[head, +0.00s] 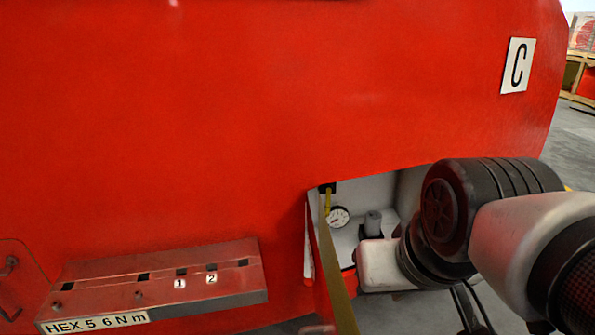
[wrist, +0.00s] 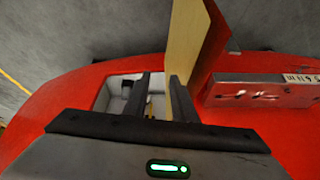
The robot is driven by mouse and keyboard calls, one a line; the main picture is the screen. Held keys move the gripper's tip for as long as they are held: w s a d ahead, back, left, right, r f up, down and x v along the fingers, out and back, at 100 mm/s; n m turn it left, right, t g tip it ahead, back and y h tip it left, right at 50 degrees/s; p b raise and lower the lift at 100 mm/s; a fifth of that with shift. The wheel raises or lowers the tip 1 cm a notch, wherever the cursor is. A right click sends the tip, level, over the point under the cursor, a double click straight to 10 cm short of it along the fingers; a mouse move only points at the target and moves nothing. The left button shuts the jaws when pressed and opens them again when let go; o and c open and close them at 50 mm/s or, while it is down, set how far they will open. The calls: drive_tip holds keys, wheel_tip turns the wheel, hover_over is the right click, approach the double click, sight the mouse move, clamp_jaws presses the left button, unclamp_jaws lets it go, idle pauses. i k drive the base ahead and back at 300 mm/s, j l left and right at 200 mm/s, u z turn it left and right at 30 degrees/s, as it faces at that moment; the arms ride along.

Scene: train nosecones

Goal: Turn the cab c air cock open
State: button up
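Inside are a round gauge (head: 339,217) and a small yellow part (head: 327,190) at the upper left, possibly the air cock's handle; I cannot tell for sure. My gripper (wrist: 158,95) is at the recess mouth, its two dark fingers apart. A small tan part shows between them, not clearly gripped. In the head view my arm covers the recess's right side.
A tan hatch panel (wrist: 187,45) stands out from the recess, close beside one finger; its edge shows in the head view (head: 335,275). A metal tool ledge (head: 160,270) labelled HEX 5 6 Nm is at the lower left. Grey floor (head: 575,150) is clear at the right.

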sight(328, 188)
drive_tip(key=i+l, duration=0.1)
drive_tip(key=l, duration=0.25)
drive_tip(key=i+l, duration=0.15)
drive_tip(key=l, duration=0.25)
drive_tip(key=i+l, duration=0.1)
drive_tip(key=l, duration=0.25)
drive_tip(key=i+l, duration=0.1)
drive_tip(key=l, duration=0.25)
drive_tip(key=i+l+u, duration=0.1)
drive_tip(key=l+u, duration=0.6)
drive_tip(key=l, duration=0.15)
drive_tip(key=i+j+u, duration=0.1)
drive_tip(key=i+u, duration=0.25)
drive_tip(key=u, duration=0.15)
drive_tip(key=i, duration=0.2)
